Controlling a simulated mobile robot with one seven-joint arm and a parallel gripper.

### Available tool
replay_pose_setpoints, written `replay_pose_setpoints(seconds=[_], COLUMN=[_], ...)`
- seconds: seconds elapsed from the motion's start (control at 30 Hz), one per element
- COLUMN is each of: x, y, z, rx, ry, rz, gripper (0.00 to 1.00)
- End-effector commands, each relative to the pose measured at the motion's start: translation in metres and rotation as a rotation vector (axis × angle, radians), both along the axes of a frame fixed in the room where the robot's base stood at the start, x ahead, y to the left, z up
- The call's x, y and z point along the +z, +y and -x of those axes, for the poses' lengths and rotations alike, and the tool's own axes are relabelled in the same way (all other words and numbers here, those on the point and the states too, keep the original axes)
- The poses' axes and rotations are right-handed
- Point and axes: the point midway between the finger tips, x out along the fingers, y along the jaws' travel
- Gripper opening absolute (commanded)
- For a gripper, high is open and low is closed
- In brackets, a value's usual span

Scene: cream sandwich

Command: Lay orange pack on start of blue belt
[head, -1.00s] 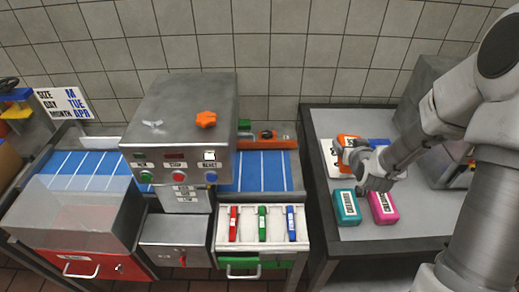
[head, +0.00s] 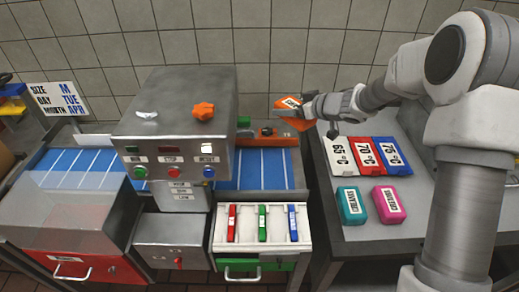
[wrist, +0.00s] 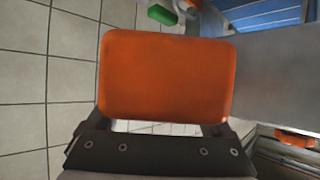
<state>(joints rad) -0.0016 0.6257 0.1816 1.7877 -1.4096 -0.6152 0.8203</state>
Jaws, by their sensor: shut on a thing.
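The orange pack (head: 289,107) is in my gripper (head: 311,108), tilted, in the air near the right end of the machine in the head view. It fills the middle of the wrist view (wrist: 165,75), its broad face toward the camera and its near edge between the fingers (wrist: 165,126). The blue belt (head: 262,169) shows on the right of the grey machine, below and left of the pack. Its other stretch (head: 75,168) shows on the left, partly behind a clear cover. The middle of the belt is hidden by the machine. The pack looks apart from the belt.
The grey machine (head: 175,108) carries an orange knob (head: 203,111). A tray (head: 222,238) with red, green and blue pieces is in front of the right belt. On the side table are white, red and blue cards, a teal pack (head: 351,206) and a pink pack (head: 388,204).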

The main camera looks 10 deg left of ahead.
Motion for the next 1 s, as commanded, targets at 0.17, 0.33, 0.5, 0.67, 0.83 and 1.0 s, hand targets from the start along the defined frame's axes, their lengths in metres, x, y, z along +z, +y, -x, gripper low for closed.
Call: replay_pose_setpoints(seconds=[0.17, 0.33, 0.5, 0.67, 0.83, 1.0], x=[-0.021, -0.061, -0.1, -0.121, -0.13, -0.136], y=[0.042, 0.074, 0.081, 0.078, 0.077, 0.077], z=[0.011, 0.033, 0.046, 0.051, 0.052, 0.052], rx=[0.249, 0.56, 0.762, 0.853, 0.885, 0.886], ry=[0.0, 0.004, 0.002, 0.002, 0.0, 0.0], rz=[0.003, 0.0, -0.001, -0.002, 0.001, 0.0], gripper=[0.27, 0.27, 0.27, 0.27, 0.27, 0.27])
